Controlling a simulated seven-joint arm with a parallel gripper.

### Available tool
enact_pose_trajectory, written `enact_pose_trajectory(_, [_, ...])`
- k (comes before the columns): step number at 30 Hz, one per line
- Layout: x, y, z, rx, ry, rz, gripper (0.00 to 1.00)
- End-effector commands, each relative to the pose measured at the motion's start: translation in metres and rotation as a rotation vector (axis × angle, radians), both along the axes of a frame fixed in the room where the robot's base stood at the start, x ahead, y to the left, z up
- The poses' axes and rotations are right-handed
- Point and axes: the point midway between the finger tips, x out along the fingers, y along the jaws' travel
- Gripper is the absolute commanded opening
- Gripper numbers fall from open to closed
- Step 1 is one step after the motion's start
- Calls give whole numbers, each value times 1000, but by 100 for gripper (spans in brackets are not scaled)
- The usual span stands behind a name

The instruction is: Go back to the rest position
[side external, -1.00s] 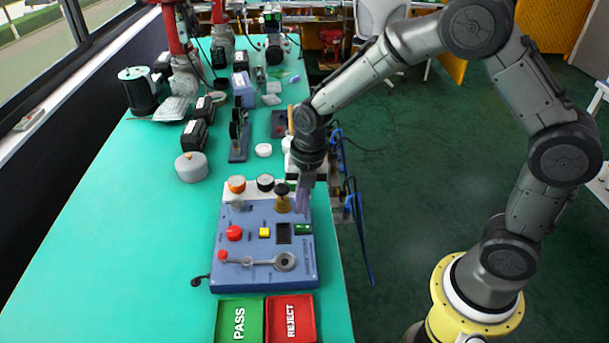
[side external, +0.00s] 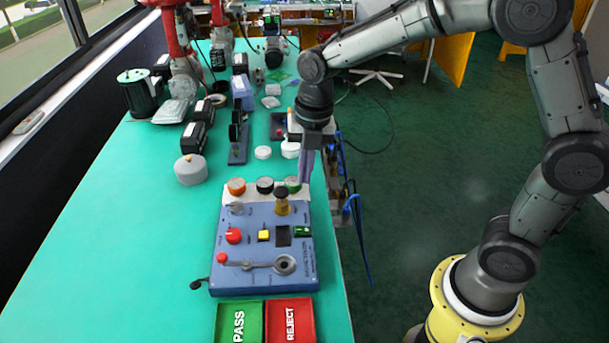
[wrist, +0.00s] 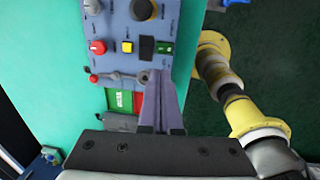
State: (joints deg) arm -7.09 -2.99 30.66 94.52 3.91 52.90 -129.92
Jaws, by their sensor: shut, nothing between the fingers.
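My gripper (side external: 306,168) is shut and empty. In the side view it hangs, fingers down, just behind the upper right corner of the blue valve positioner panel (side external: 228,262). In the wrist view the purple-grey fingers (wrist: 161,105) are together and cover part of the panel's right side. The panel carries a red knob (side external: 234,236), a yellow button (side external: 264,236), a dark brass knob (side external: 282,204), a small green display (side external: 302,231) and a grey lever with a red ball end (side external: 222,258). Three round gauges stand along its back edge, including an orange-rimmed one (side external: 236,186).
A green PASS tray (side external: 226,322) and a red REJECT tray (side external: 305,322) sit in front of the panel. A grey round canister (side external: 190,170), black boxes (side external: 195,138) and white caps (side external: 263,152) stand behind. Blue cables (side external: 357,225) hang at the table's right edge. The table's left is clear.

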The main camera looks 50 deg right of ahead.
Motion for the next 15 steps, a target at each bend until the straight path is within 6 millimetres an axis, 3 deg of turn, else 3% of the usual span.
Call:
enact_pose_trajectory(5, [-8, -11, 51, 12, -121, -24, 0])
enact_pose_trajectory(9, [-45, -26, 95, 41, -219, -192, 0])
enact_pose_trajectory(15, [-105, -42, 124, 145, -294, -631, 0])
